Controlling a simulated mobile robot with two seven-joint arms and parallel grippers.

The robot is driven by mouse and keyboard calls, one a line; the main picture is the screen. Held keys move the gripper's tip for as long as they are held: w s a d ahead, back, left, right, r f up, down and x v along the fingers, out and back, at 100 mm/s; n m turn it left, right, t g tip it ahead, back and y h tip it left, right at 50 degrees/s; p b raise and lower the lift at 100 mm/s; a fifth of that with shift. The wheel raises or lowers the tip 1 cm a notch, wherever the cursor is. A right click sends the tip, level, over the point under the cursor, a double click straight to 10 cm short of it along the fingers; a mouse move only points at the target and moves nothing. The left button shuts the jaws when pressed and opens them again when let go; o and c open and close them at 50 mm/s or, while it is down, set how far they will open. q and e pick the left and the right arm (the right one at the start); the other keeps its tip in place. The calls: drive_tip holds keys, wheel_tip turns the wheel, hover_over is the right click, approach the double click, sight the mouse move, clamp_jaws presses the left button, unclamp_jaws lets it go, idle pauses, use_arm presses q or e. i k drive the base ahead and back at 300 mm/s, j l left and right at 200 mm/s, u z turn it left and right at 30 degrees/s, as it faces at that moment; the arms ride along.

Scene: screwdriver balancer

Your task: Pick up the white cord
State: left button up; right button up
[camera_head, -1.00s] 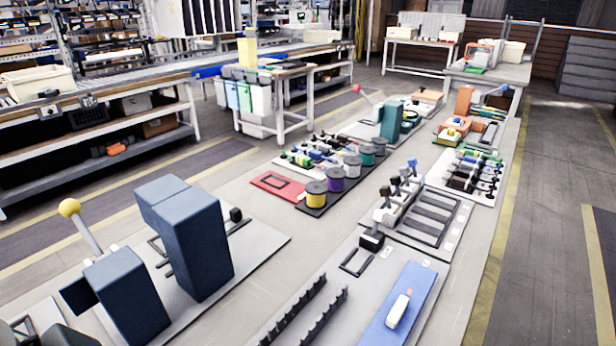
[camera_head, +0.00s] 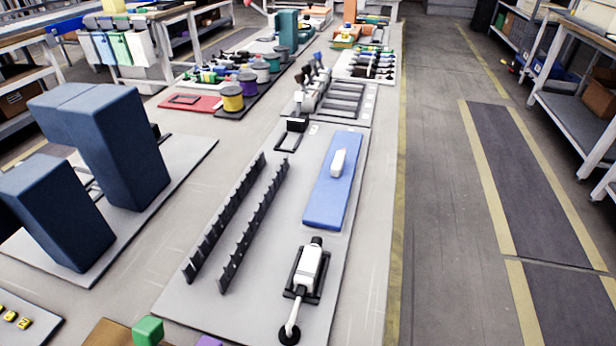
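No clear loose white cord can be made out. A small white piece (camera_head: 338,162) lies on a blue mat (camera_head: 322,206) on the grey board at the middle. Nearer, a white tool-like body (camera_head: 309,268) sits in a black holder. A thin white length (camera_head: 293,315) runs from it down to a round black base (camera_head: 289,335). I cannot tell whether either is the cord. Neither of my grippers is in view.
Two black toothed racks (camera_head: 226,222) stand on the grey board (camera_head: 345,240) left of the mat. Dark blue blocks (camera_head: 115,145) stand at the left. Colored spools (camera_head: 233,98) are farther back. A green cube (camera_head: 148,330) is at the bottom edge. The floor at right is clear.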

sight(305, 278)
drive_tip(key=i+l+u, duration=0.1)
drive_tip(key=u, duration=0.3)
drive_tip(key=l+u, duration=0.4)
drive_tip(key=i+l+u, duration=0.1)
drive_tip(key=u, duration=0.35)
drive_tip(key=l, duration=0.1)
